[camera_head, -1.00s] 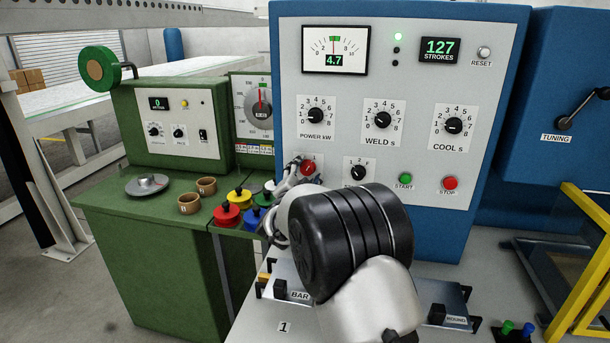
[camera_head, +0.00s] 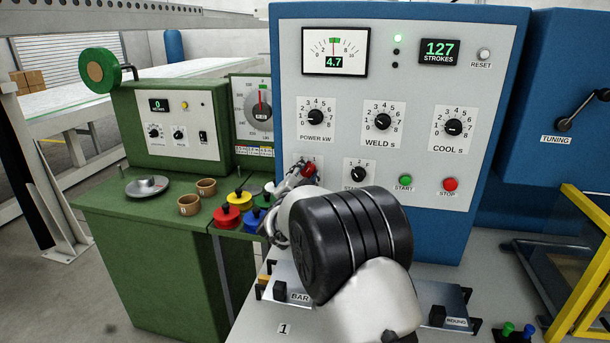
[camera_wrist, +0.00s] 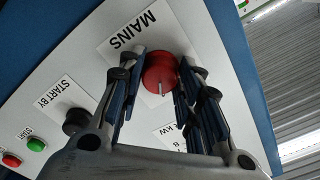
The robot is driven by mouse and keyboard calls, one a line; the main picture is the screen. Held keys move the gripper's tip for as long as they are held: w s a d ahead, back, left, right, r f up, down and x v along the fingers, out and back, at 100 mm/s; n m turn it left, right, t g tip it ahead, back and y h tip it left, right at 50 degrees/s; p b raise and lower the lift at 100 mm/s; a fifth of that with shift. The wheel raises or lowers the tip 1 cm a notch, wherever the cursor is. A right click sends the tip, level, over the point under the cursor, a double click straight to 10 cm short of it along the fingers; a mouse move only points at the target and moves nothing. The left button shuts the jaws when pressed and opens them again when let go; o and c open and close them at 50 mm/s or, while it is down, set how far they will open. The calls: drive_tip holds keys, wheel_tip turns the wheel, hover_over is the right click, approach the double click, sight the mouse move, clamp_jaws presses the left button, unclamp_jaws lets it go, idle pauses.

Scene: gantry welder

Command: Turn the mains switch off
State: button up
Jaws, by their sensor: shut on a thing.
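The mains switch is a round red knob (camera_head: 309,170) at the lower left of the blue welder's pale front panel. In the wrist view the red knob (camera_wrist: 160,73) shows beside the MAINS label (camera_wrist: 132,31), with a white mark toward the bottom of the picture. My gripper (camera_wrist: 161,64) has one finger on each side of the knob and is shut on it. In the head view my gripper (camera_head: 294,178) reaches the knob from below, and my arm hides part of the panel. The switch's position marks are mostly hidden.
The START BY selector (camera_head: 358,174) is just right of the mains knob, with the green START button (camera_head: 405,181) and red STOP button (camera_head: 450,184) farther right. The power dial (camera_head: 315,117) is above.

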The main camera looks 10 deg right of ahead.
drive_tip(key=shift+n, duration=0.3)
drive_tip(key=n+p, duration=0.4)
drive_tip(key=n, duration=0.1)
drive_tip(key=shift+r, duration=0.1)
drive_tip(key=n+p, duration=0.3)
drive_tip(key=n, duration=0.3)
drive_tip(key=shift+n+p, duration=0.3)
drive_tip(key=shift+p, duration=0.05)
idle(0.4)
drive_tip(key=o, duration=1)
drive_tip(key=v, duration=1.2)
drive_tip(key=shift+d, duration=0.1)
